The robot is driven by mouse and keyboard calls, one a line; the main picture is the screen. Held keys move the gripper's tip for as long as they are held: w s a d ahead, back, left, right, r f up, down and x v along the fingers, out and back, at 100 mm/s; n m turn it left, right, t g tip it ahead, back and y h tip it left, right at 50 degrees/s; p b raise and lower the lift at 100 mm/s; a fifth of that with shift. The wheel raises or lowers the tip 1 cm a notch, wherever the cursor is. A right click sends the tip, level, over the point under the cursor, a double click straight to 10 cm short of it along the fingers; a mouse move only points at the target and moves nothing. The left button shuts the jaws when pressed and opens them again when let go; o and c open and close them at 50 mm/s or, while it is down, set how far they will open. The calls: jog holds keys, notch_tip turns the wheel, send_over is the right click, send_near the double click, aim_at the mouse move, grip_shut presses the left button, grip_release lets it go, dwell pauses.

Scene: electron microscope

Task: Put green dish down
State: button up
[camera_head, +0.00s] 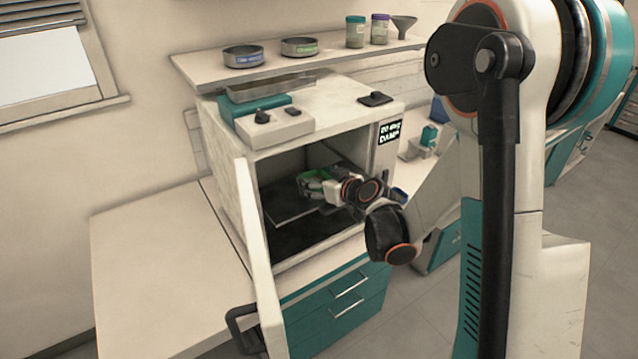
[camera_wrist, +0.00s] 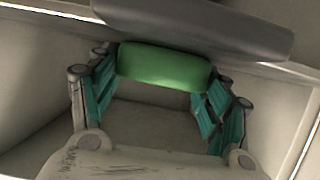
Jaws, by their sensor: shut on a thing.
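The green dish (camera_wrist: 163,66) is held between the teal finger pads of my gripper (camera_wrist: 158,92) in the wrist view. In the head view the dish shows as a small green patch (camera_head: 313,174) inside the open chamber of a white cabinet (camera_head: 232,172). My gripper (camera_head: 318,186) reaches into this chamber from the right, over a dark flat shelf (camera_head: 287,212). My wrist hides part of the dish. I cannot tell whether the dish touches the shelf.
The cabinet door (camera_head: 258,255) stands open at the left of the opening. The right wall with a display (camera_head: 390,131) is close to my arm. A grey rounded shape (camera_wrist: 200,25) crosses the top of the wrist view. Two round pans and jars stand on a shelf (camera_head: 215,72) above.

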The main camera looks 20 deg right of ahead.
jog(key=shift+s+r, duration=0.1)
jog(key=o, duration=1.1)
jog(key=shift+r, duration=0.15)
jog(key=p+v, duration=0.2)
jog(key=v, duration=0.9)
jog(key=shift+s+d, duration=0.1)
jog(key=shift+s, duration=0.35)
